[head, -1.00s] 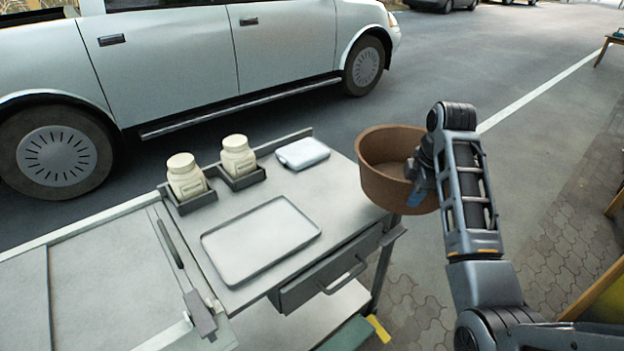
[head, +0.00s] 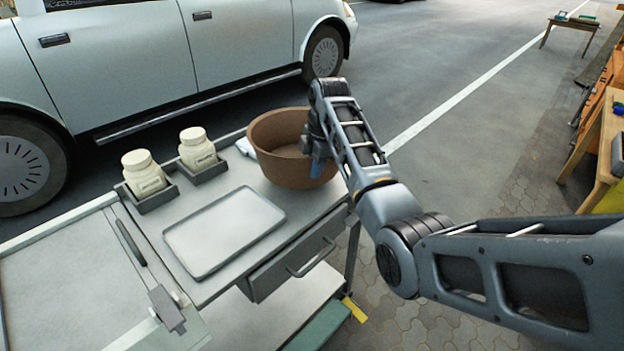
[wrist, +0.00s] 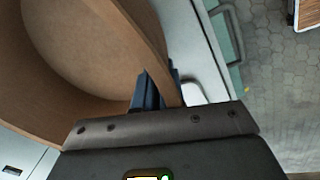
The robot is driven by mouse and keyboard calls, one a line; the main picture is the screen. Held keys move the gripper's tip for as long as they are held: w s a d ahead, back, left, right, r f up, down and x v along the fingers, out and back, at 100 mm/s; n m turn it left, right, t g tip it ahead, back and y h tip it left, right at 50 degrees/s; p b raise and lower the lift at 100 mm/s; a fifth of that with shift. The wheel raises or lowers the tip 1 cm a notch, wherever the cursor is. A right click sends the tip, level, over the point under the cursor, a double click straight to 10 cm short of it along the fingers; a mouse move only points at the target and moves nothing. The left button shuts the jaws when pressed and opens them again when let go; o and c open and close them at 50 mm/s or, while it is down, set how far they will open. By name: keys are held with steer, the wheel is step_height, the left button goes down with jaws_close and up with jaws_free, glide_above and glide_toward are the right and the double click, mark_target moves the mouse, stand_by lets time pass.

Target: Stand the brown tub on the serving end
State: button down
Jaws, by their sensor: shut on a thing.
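The brown tub (head: 282,160) is a wide round bowl, upright and empty as far as I can see. It is over the far right end of the grey cart top (head: 228,183); I cannot tell whether it touches the surface. My gripper (head: 316,150) is shut on the tub's right wall. In the wrist view the tub (wrist: 75,45) fills the upper left, and my gripper (wrist: 158,92) has its blue fingers at the rim wall. The tub hides part of the far cart end and most of a small pale box (head: 247,147).
A shallow grey tray (head: 223,232) lies mid-cart. Two cream jars (head: 143,172) (head: 197,148) stand in dark holders along the back edge. A flat panel with a long-handled tool (head: 165,308) is at the left. A silver car (head: 180,60) is parked behind.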

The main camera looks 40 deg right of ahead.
mark_target(311, 185)
steer(key=shift+w+f, duration=0.3)
steer(key=shift+w, duration=0.1)
steer(key=shift+f+p, duration=0.3)
steer(key=shift+f, duration=1.75)
steer(key=c, duration=1.2)
jaws_free()
steer(key=shift+c, duration=0.2)
steer(key=r, duration=0.4)
steer(key=s+r, duration=0.1)
steer(key=r, duration=0.3)
steer(key=s+r, duration=0.1)
steer(key=r, duration=0.3)
steer(key=shift+s+b, duration=0.15)
steer(key=shift+b, duration=0.2)
